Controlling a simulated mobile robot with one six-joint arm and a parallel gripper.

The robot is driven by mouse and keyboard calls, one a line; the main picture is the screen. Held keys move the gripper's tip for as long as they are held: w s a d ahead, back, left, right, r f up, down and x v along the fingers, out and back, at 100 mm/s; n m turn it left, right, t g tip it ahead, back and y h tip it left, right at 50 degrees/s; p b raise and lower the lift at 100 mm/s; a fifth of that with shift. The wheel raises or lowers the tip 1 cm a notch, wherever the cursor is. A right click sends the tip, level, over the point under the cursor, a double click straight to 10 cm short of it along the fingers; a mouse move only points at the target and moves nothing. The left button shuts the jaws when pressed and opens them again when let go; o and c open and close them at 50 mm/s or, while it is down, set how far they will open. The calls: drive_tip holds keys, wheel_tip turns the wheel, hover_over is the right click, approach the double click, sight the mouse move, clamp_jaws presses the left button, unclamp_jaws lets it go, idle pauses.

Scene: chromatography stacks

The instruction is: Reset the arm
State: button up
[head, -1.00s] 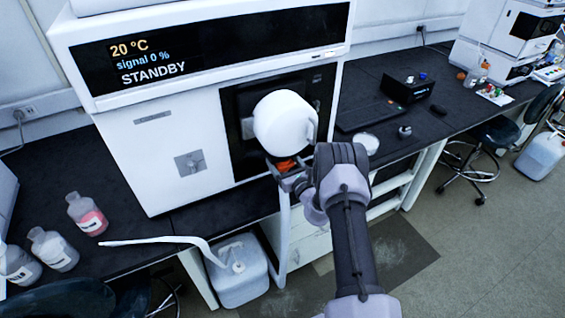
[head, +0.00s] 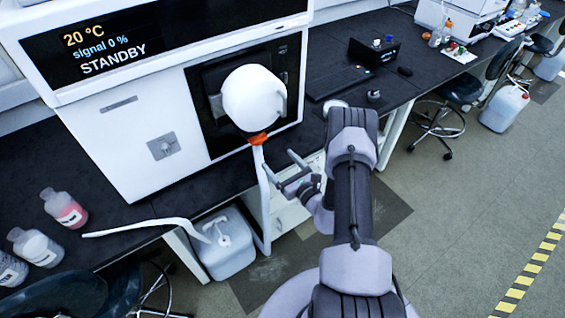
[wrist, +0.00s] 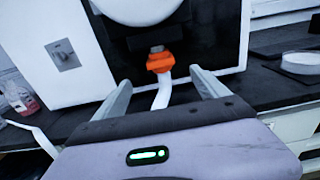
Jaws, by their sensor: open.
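My gripper (head: 285,172) is open and empty, in front of the bench edge. It stands below and to the right of an orange fitting (head: 257,139) under the round white housing (head: 254,98) on the instrument. In the wrist view, my two fingers (wrist: 163,90) are spread apart. The orange fitting (wrist: 160,62) shows beyond them, between their tips and apart from them. A white tube (wrist: 162,95) hangs down from the fitting. My arm reaches forward from the bottom of the head view.
The white instrument (head: 130,150) reads STANDBY. Bottles (head: 65,208) stand on the left of the black bench, and a white jug (head: 225,245) is on the floor below. A chair (head: 460,90) stands at right. The floor right of my arm is clear.

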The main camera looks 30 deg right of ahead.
drive_tip(key=shift+s, duration=0.7)
